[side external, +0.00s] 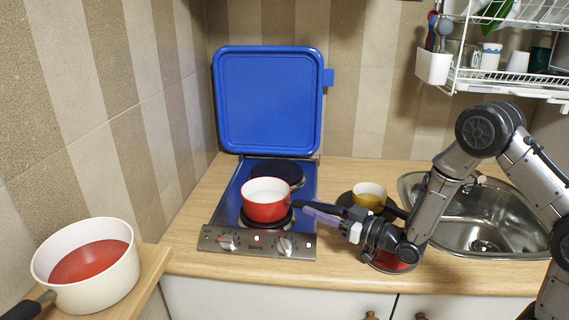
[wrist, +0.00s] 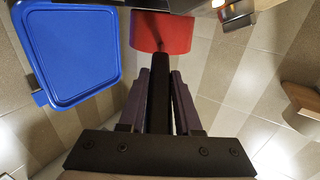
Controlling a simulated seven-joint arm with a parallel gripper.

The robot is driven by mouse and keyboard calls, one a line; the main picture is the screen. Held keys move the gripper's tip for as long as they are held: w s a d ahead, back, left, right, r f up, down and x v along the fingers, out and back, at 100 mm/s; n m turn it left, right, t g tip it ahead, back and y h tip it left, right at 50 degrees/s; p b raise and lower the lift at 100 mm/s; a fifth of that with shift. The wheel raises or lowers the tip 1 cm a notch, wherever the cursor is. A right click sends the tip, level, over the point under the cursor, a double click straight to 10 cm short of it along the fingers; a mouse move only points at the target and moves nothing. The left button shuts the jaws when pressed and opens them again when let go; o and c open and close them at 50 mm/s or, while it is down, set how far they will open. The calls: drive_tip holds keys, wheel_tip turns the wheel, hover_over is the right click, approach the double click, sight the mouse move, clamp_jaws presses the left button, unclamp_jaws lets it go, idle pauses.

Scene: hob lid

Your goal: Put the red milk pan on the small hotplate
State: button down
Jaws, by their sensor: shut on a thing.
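The red milk pan (side external: 267,205), white inside, is upright over the front hotplate (side external: 265,225) of the blue hob. This hotplate looks smaller than the rear one (side external: 290,168). I cannot tell whether the pan touches it or hangs just above. My gripper (side external: 310,206) is shut on the pan's black handle from the right. In the wrist view the handle (wrist: 160,85) runs between my gripper's fingers (wrist: 161,80) towards the red pan wall (wrist: 180,33). The pan hides part of the front hotplate.
The blue lid (side external: 268,100) stands open behind the hob. A yellow cup (side external: 369,200) stands right of the hob, near my arm, with the sink (side external: 480,238) beyond. A larger white pan (side external: 100,290) with a red inside stands on a wooden surface at left.

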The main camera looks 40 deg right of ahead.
sight(338, 208)
drive_tip(key=shift+r, duration=0.15)
drive_tip(key=c, duration=0.5)
unclamp_jaws()
drive_tip(key=shift+f, duration=0.3)
drive_tip(key=v, duration=0.5)
drive_tip(key=shift+s+d+r, duration=0.1)
drive_tip(key=shift+s+r, duration=0.1)
drive_tip(key=r, duration=0.6)
drive_tip(key=shift+w, duration=0.2)
drive_tip(key=shift+r, duration=0.5)
